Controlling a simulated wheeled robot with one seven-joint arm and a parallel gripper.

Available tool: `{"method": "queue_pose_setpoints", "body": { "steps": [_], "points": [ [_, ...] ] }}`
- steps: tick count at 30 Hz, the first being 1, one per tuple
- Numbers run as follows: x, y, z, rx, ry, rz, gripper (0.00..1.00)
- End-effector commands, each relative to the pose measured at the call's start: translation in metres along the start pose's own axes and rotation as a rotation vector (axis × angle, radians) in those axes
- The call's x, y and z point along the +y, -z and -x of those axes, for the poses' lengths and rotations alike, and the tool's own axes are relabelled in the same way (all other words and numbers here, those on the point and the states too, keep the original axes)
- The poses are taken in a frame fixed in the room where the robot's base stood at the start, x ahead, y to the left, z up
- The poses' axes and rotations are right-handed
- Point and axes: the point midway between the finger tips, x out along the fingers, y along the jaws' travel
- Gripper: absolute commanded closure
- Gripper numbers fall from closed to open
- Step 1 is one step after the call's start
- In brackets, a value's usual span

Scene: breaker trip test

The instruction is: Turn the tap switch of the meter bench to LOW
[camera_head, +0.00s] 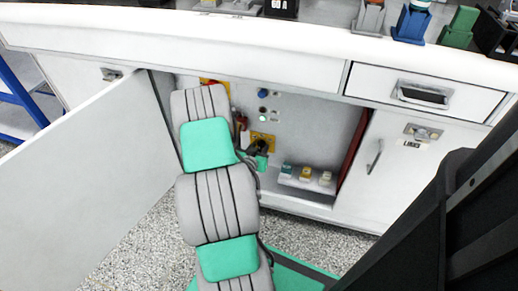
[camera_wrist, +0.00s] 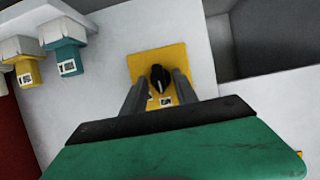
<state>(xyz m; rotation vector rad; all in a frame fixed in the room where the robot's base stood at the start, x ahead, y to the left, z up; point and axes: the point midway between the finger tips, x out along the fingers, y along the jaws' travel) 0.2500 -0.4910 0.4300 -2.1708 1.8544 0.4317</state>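The tap switch is a black knob (camera_wrist: 160,76) on a yellow plate (camera_wrist: 142,64), seen in the wrist view. A pale mark on the knob points toward the bottom of that view. Two small white labels sit on the plate near the fingers; their text is too small to read. My gripper (camera_wrist: 161,84) has one finger on each side of the knob, with slim gaps seeming to show. In the head view the yellow plate (camera_head: 271,138) is inside the open cabinet, and my gripper (camera_head: 258,147) partly covers it and hides the knob.
The open cabinet door (camera_head: 85,185) stands left of my arm. Blue and green round fittings (camera_head: 262,118) sit above the switch. Teal, yellow and pale blocks (camera_head: 305,174) line a low ledge at right. A dark red panel (camera_head: 354,145) edges the opening. The white worktop (camera_head: 200,45) overhangs it.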

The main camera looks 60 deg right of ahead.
Motion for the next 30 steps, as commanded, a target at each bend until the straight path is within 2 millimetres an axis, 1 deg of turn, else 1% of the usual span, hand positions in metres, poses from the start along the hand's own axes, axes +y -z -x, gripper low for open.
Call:
{"method": "queue_pose_setpoints", "body": {
  "steps": [1, 2, 12, 30],
  "points": [
    [0.0000, 0.0000, 0.0001, 0.000, 0.000, 0.000, 0.69],
    [0.0000, 0.0000, 0.0002, 0.000, 0.000, 0.000, 0.72],
    [-0.0001, 0.0000, 0.0004, 0.000, 0.000, 0.000, 1.00],
    [-0.0007, -0.0003, 0.0001, 0.001, -0.008, 0.021, 1.00]
  ]
}}
